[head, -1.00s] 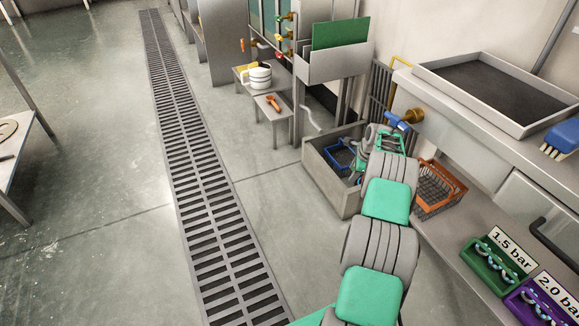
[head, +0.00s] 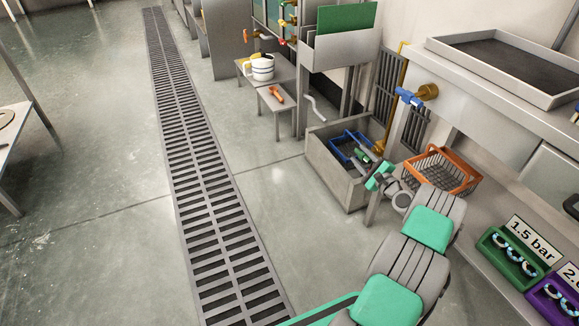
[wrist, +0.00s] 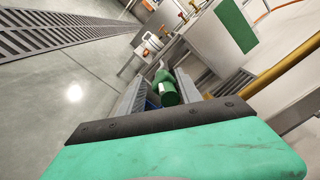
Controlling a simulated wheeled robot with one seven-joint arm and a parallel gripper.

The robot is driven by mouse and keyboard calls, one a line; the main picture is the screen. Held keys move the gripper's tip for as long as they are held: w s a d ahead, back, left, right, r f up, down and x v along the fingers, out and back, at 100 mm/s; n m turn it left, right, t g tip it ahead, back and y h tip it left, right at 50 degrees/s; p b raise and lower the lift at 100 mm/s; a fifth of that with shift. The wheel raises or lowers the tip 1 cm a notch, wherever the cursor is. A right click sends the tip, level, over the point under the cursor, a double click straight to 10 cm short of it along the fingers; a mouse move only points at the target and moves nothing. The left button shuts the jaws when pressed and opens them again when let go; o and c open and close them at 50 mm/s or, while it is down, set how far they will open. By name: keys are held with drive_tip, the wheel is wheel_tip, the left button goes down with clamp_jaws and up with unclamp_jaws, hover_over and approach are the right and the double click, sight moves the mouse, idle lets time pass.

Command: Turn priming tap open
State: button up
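A brass tap with a blue handle (head: 409,97) sticks out from the front of the bench at the right, above the trough. It is the nearest tap and stands clear of my arm; no label on it can be read. My gripper (head: 378,172) is below and left of this tap, by the trough's right edge, apart from the tap. The wrist view is mostly filled by a green housing with a black strip, and the blue handle does not show there. Smaller coloured taps (head: 284,22) sit on the back panel.
A grey trough (head: 328,168) holds a blue basket and a green cylinder (wrist: 166,92). An orange wire basket (head: 440,168) stands right of it. Low tables (head: 268,103) stand behind. Green and purple trays are at lower right. The floor by the drain grating (head: 205,180) is clear.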

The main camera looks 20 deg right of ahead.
drive_tip(key=s+r+p, duration=0.1)
drive_tip(key=s+p, duration=0.1)
drive_tip(key=s, duration=0.4)
drive_tip(key=w+a+r+n+g+y, duration=0.25)
drive_tip(key=w+a+n, duration=0.2)
drive_tip(key=a, duration=0.35)
drive_tip(key=w+a+r+n+g+y, duration=0.25)
drive_tip(key=a+n, duration=0.25)
drive_tip(key=a, duration=0.3)
drive_tip(key=s+a+r+n+g, duration=0.1)
drive_tip(key=a+r+n+g, duration=0.1)
drive_tip(key=a, duration=0.4)
drive_tip(key=s+a+r+n+g+h, duration=0.1)
drive_tip(key=s+a+r+n+g, duration=0.1)
drive_tip(key=a, duration=0.5)
drive_tip(key=shift+r+n+g+p, duration=0.35)
drive_tip(key=shift+r+n+g, duration=0.25)
drive_tip(key=shift+n, duration=0.45)
drive_tip(key=shift+w+d, duration=0.1)
